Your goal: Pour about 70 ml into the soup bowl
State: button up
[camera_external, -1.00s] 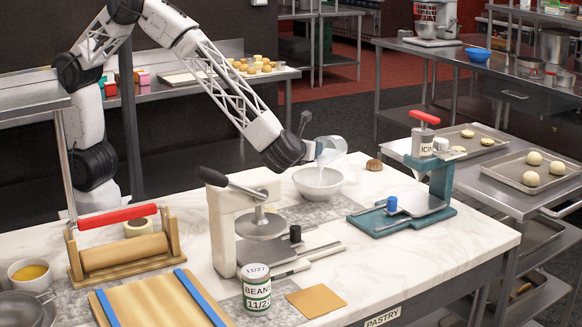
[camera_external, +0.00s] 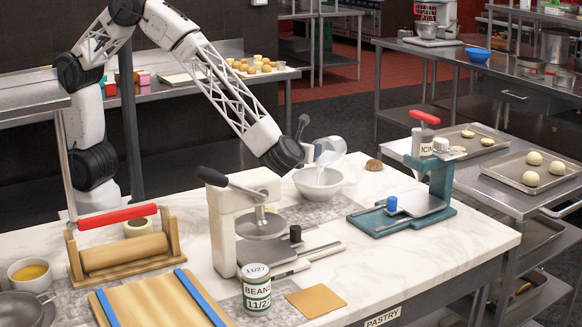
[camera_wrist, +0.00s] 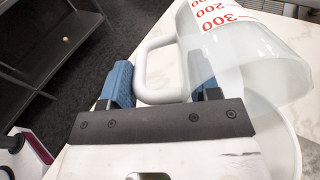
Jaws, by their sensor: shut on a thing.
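A clear measuring cup (camera_external: 331,148) is tilted over the white soup bowl (camera_external: 318,184) on the marble counter. In the wrist view the cup (camera_wrist: 265,60) shows red marks 200 and 300 and a white handle (camera_wrist: 150,70). My gripper (camera_wrist: 155,85) is shut on that handle, with blue fingers on either side. Whitish liquid shows inside the cup toward its lip. The bowl's rim (camera_wrist: 292,150) lies below the cup. The liquid level in the bowl is hard to read.
A white press (camera_external: 235,225) stands in front of the bowl, and a teal press (camera_external: 425,185) to its right. A brown bun (camera_external: 374,165) lies just right of the bowl. A beans can (camera_external: 256,288) stands near the front edge.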

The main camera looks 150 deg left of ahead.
jog(key=t+h, duration=0.1)
jog(key=s+a+t+h, duration=0.1)
jog(key=h, duration=0.1)
jog(key=a+r+h, duration=0.1)
jog(key=shift+s+a+t+h, duration=0.1)
jog(key=shift+s+t+h, duration=0.2)
jog(key=shift+t, duration=0.1)
jog(key=shift+r+h, duration=0.1)
jog(key=shift+h, duration=0.2)
dwell(0.7)
jog(key=shift+a+r+t+h, duration=0.1)
jog(key=shift+t+h, duration=0.2)
jog(key=shift+t, duration=0.1)
dwell(0.5)
